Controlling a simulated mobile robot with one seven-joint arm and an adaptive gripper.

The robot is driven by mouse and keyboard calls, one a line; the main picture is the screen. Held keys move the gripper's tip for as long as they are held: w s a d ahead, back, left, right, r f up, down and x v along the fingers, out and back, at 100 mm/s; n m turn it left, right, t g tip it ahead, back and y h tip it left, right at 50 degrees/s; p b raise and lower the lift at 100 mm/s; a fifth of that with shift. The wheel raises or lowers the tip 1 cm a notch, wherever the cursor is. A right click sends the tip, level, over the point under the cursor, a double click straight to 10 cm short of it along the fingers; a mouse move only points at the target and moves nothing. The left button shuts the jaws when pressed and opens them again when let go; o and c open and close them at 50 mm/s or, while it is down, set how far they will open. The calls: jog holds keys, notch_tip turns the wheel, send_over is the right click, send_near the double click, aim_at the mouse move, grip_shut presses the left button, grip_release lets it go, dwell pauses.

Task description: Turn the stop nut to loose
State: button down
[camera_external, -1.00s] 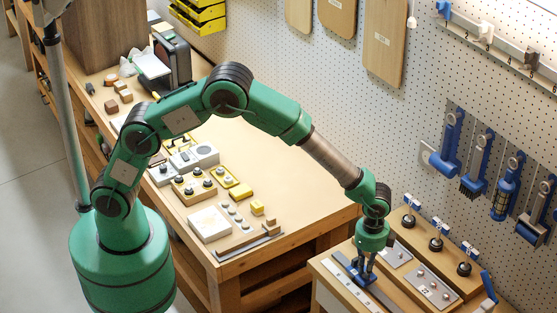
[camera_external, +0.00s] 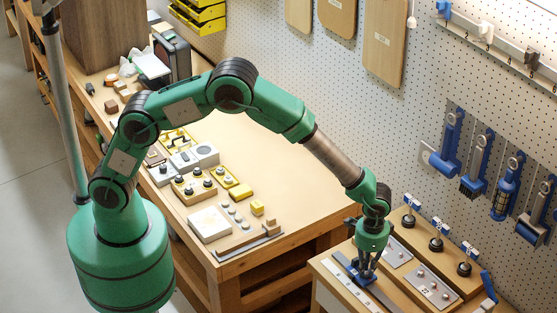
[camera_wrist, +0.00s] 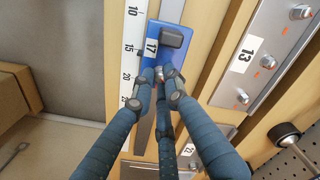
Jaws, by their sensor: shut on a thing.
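The stop is a blue block (camera_wrist: 179,53) marked 17, with a dark lever-like piece on it, sitting along a ruled scale (camera_wrist: 133,50) in the wrist view. Its small metallic nut (camera_wrist: 167,70) shows between my fingertips, mostly hidden by them. My gripper (camera_wrist: 164,82) has its three blue-grey fingers closed around the nut. In the external view my gripper (camera_external: 363,278) points down over the stop at the left part of the near bench, and the fingers hide most of it.
A metal plate marked 13 (camera_wrist: 265,50) with several bolts lies to the right. Plates (camera_external: 431,287) and a row of black knobs (camera_external: 436,244) stand right of my gripper. A pegboard with blue tools (camera_external: 453,140) rises behind. The larger bench (camera_external: 290,190) has free room.

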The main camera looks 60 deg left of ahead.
jog(key=n, duration=0.4)
jog(key=shift+p, duration=0.4)
jog(key=c, duration=1.7)
grip_release()
jog(key=shift+c, duration=0.2)
jog(key=shift+r, duration=0.15)
notch_tip(320, 180, up, 12)
